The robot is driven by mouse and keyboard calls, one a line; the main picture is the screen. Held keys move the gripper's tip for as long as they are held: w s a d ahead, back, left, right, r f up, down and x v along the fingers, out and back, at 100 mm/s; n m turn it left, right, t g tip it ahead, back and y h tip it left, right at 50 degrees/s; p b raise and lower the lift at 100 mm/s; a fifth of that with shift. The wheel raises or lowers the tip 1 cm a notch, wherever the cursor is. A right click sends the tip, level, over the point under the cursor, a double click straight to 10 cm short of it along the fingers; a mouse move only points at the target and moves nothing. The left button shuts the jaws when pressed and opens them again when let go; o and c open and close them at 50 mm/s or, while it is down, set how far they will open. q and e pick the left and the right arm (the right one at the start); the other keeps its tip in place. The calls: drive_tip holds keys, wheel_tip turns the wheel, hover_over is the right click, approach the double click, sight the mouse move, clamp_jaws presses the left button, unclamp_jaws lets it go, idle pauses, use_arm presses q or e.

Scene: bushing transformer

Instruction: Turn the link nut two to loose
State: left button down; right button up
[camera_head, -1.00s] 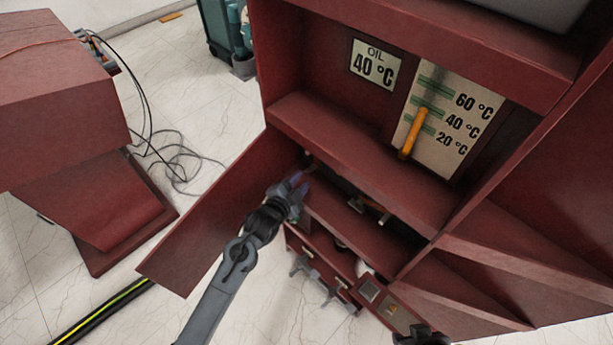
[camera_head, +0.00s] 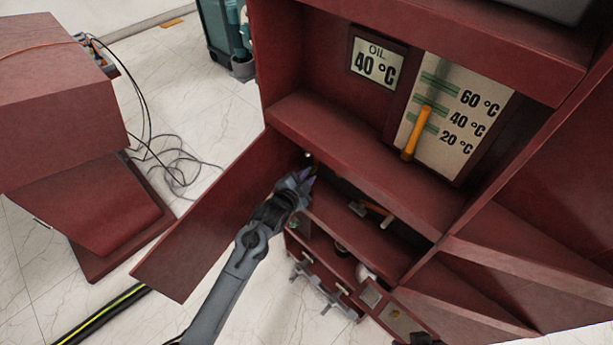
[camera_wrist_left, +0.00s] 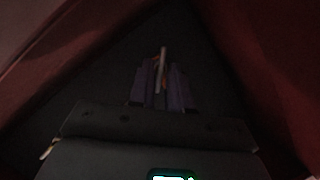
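My left gripper (camera_head: 306,177) has its purple-tipped fingers at the opening of a dark recess in the red cabinet, beside the open door panel. In the left wrist view, the two fingers (camera_wrist_left: 160,88) are a little apart, with a pale rod-like piece (camera_wrist_left: 162,62) showing between and beyond them. The view is too dark to tell whether they grip it. A T-shaped fitting (camera_head: 372,212) sits in the recess to the right, apart from the gripper. I cannot tell which part is link nut two. A dark part (camera_head: 425,340) at the bottom edge may be my right gripper.
The red door panel (camera_head: 215,220) stands open to the left of my left arm. A shelf ledge (camera_head: 365,165) overhangs the recess. Dark red walls slope close on both sides in the left wrist view. Open floor (camera_head: 60,280) lies left of the door.

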use_arm(q)
drive_tip(key=n+p, duration=0.1)
drive_tip(key=p, duration=0.1)
drive_tip(key=r+n+g+h+p, duration=0.1)
drive_tip(key=p, duration=0.2)
drive_tip(key=shift+w+a+n+p, duration=0.1)
drive_tip(key=shift+a+n+p, duration=0.1)
drive_tip(key=shift+n+p, duration=0.1)
drive_tip(key=shift+f+n+g+p, duration=0.1)
drive_tip(key=shift+n+g+p, duration=0.2)
drive_tip(key=shift+g+p, duration=0.1)
drive_tip(key=shift+f+n+h, duration=0.2)
drive_tip(key=shift+n+h, duration=0.1)
drive_tip(key=shift+n, duration=0.1)
drive_tip(key=shift+f, duration=0.1)
drive_tip(key=c, duration=1.3)
unclamp_jaws()
